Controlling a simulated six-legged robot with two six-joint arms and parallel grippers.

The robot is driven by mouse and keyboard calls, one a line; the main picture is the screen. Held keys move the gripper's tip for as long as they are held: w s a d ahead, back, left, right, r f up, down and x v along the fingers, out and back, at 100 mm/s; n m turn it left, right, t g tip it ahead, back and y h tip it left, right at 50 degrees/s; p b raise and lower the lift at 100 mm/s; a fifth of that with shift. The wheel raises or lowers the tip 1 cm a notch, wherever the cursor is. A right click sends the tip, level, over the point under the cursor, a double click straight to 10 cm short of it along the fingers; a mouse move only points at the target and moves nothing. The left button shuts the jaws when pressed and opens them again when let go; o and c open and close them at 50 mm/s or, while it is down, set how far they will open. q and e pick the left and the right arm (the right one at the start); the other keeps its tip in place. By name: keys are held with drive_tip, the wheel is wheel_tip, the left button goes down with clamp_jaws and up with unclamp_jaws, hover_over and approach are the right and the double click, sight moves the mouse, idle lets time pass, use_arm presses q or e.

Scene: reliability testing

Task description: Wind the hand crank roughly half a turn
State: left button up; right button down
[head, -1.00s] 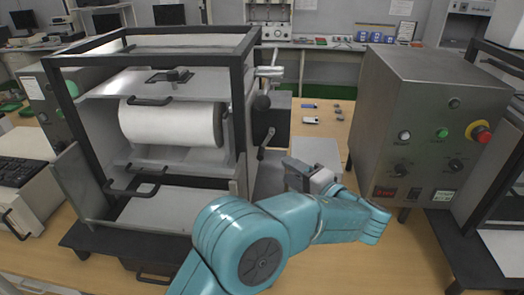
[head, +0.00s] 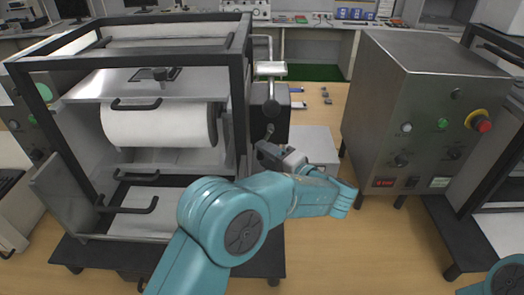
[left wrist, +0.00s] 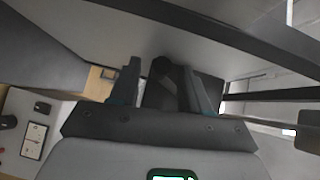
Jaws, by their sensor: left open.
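The hand crank (head: 271,108) is on the right side of the black-framed machine (head: 246,60), with a dark round knob and a short arm hanging below it. My left gripper (head: 264,150) is just below the crank, close to its lower end. Its two fingers also show in the left wrist view (left wrist: 162,80), spread apart. A dark part lies between or behind them, likely the crank handle; I cannot tell if they touch it. My right gripper is not in view.
A white roll (head: 158,125) sits inside the machine. A grey control box (head: 400,110) with buttons and a red knob stands to the right. Small items (head: 325,95) lie on the table behind. Bare table (head: 370,240) shows in front of the control box.

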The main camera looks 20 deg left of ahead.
use_arm(q)
drive_tip(key=shift+d, duration=0.1)
drive_tip(key=shift+c, duration=1.2)
clamp_jaws()
drive_tip(key=b, duration=0.2)
drive_tip(key=a+m+t+y+b, duration=0.1)
drive_tip(key=b, duration=0.1)
drive_tip(key=shift+s+f+m+y, duration=0.15)
drive_tip(key=shift+f+m+y, duration=0.15)
drive_tip(key=shift+a+r+m+y+b, duration=0.2)
drive_tip(key=shift+a+m+y+b, duration=0.1)
drive_tip(key=shift+m+b, duration=0.1)
drive_tip(key=shift+s+r+m+t, duration=0.15)
drive_tip(key=shift+r+m+t, duration=0.2)
drive_tip(key=shift+m+t, duration=0.05)
drive_tip(key=shift+o, duration=1.2)
unclamp_jaws()
drive_tip(key=shift+a, duration=0.15)
